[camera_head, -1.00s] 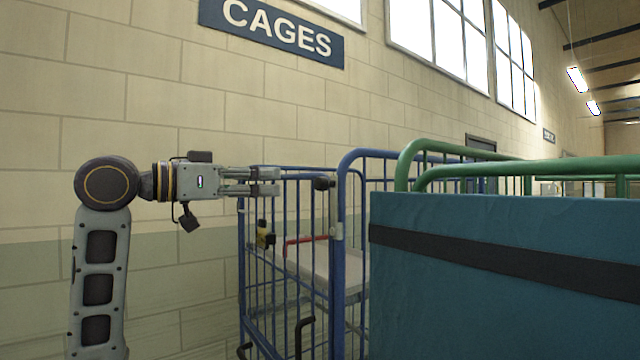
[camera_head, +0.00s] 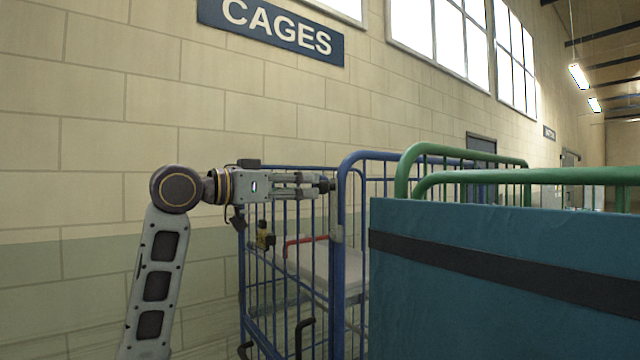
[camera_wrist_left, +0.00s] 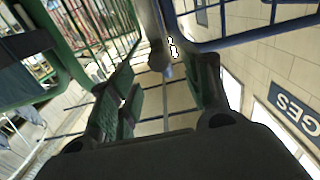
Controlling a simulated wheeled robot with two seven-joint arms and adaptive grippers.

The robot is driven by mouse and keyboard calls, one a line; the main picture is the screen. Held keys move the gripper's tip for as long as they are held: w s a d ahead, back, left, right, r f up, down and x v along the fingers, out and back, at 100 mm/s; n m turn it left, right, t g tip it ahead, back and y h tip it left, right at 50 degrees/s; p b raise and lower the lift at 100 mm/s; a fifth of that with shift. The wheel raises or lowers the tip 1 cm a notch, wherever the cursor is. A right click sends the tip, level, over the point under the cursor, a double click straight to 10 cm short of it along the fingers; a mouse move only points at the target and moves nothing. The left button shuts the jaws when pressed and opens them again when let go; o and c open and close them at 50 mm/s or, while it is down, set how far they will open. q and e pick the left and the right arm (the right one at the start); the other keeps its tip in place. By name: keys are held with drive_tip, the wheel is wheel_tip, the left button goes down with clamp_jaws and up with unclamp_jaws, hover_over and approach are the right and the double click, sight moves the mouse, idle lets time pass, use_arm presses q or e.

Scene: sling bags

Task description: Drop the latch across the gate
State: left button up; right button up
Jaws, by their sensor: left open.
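The gate is a blue barred panel (camera_head: 243,300) on the roll cage, left of the thick blue post (camera_head: 338,290). The latch (camera_head: 327,184) is a dark knob-ended piece near the top of that post, above a grey bracket (camera_head: 337,225). My left gripper (camera_head: 312,187) is open, level with the latch, its fingertips at or just short of it. In the left wrist view a dark grey rounded latch end (camera_wrist_left: 158,58) shows between the open fingers (camera_wrist_left: 163,85). I cannot tell whether they touch it. My right gripper is out of view.
A teal box-like cover with a black band (camera_head: 500,260) fills the right front, with green cage rails (camera_head: 480,170) above it. A grey shelf (camera_head: 325,265) and a red bar (camera_head: 303,240) show inside the blue cage. The wall (camera_head: 100,150) stands behind.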

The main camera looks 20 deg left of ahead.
sight(317, 185)
use_arm(q)
drive_tip(key=shift+p+x, duration=0.45)
drive_tip(key=shift+x, duration=2.3)
clamp_jaws()
